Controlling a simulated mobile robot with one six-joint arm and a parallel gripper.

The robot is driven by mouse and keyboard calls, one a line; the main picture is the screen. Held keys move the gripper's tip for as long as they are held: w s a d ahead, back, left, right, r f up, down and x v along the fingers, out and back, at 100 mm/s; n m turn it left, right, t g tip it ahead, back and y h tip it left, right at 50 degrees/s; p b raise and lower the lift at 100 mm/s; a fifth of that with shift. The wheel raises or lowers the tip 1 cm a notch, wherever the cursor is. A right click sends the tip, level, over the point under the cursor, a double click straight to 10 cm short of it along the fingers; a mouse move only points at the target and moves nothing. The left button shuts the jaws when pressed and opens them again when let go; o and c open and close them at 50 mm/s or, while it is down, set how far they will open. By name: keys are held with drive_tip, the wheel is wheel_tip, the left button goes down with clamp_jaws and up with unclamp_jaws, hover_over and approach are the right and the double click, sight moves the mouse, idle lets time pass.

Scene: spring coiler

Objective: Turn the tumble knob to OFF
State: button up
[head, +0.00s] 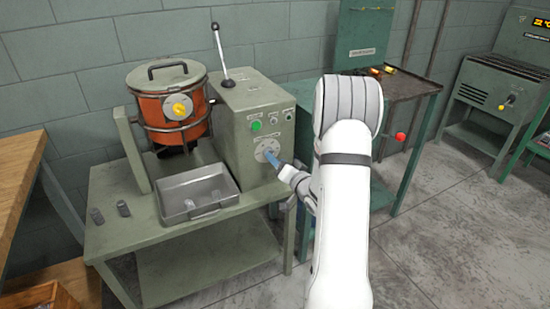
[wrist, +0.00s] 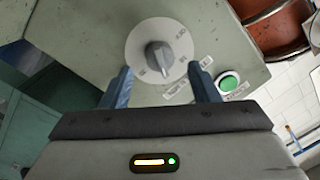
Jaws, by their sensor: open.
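The tumble knob is a grey pointer knob (wrist: 159,57) on a round pale dial (wrist: 140,42) in the wrist view. The dial also shows on the front of the green machine box in the head view (head: 266,149), partly beside my gripper. My gripper (wrist: 162,88) is open, its two blue fingers on either side below the knob, with the knob between and just beyond the fingertips. I cannot tell whether a finger touches the dial. In the head view my gripper (head: 275,158) reaches the dial from the right.
A green button (head: 256,126) sits above the dial, and it shows right of my fingers in the wrist view (wrist: 228,83). An orange drum (head: 173,110) stands left of the box. A grey tray (head: 198,193) lies on the bench in front. A lever (head: 220,52) rises from the box top.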

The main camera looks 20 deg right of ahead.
drive_tip(key=w, duration=0.3)
drive_tip(key=shift+w+a, duration=0.2)
drive_tip(key=shift+c, duration=0.2)
drive_tip(key=c, duration=0.9)
drive_tip(key=shift+d, duration=0.25)
drive_tip(key=shift+a, duration=0.2)
